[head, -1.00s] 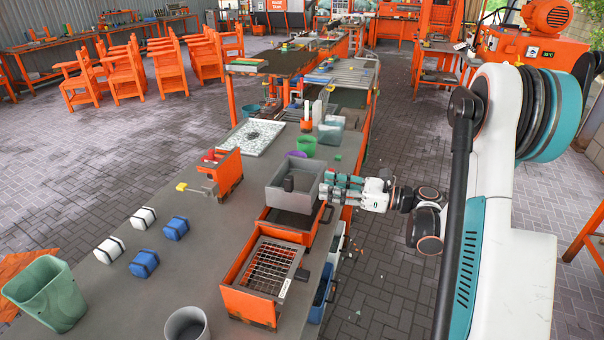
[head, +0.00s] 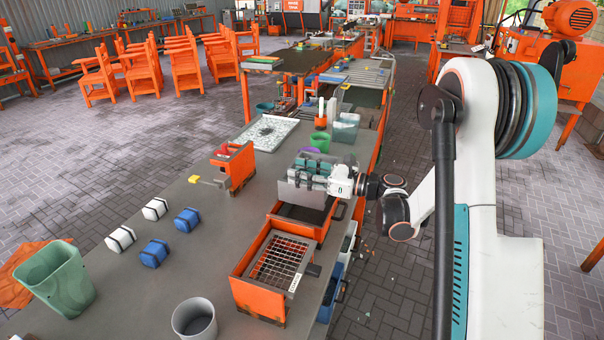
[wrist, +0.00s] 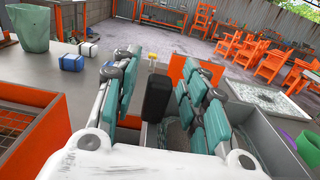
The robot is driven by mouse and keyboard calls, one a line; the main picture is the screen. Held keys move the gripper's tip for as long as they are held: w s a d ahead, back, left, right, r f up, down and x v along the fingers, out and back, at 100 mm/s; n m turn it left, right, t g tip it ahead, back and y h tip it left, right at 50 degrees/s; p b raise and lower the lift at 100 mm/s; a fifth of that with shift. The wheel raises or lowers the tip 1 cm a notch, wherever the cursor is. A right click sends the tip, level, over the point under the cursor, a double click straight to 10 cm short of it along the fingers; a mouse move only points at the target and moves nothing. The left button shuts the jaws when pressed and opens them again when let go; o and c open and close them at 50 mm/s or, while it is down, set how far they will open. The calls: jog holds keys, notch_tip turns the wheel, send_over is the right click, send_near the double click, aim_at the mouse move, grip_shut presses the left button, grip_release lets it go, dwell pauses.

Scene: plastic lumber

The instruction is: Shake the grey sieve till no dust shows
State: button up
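The grey sieve (head: 292,196) is a box-shaped tray over an orange-framed box (head: 330,212) on the bench. In the wrist view its grey wall (wrist: 262,128) shows at the right. A black upright handle (wrist: 158,97) stands inside it. My gripper (head: 308,168) is over the sieve. In the wrist view my gripper (wrist: 157,75) is open, with teal-padded fingers on either side of the handle. Narrow gaps seem to show between handle and fingers. My gripper hides most of the sieve's inside, so I cannot tell how much dust is there.
An orange box with a wire grate (head: 278,262) stands in front of the sieve. An orange vise-like block (head: 233,165) is to the left. White and blue blocks (head: 187,220), a green bin (head: 55,280) and a grey cup (head: 194,319) are on the bench. The bench's middle is clear.

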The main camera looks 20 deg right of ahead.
grip_shut()
jog(key=s+a, duration=0.2)
jog(key=s, duration=0.1)
jog(key=shift+s+a+b, duration=0.3)
jog(key=shift+b, duration=0.05)
grip_release()
jog(key=v, duration=1.2)
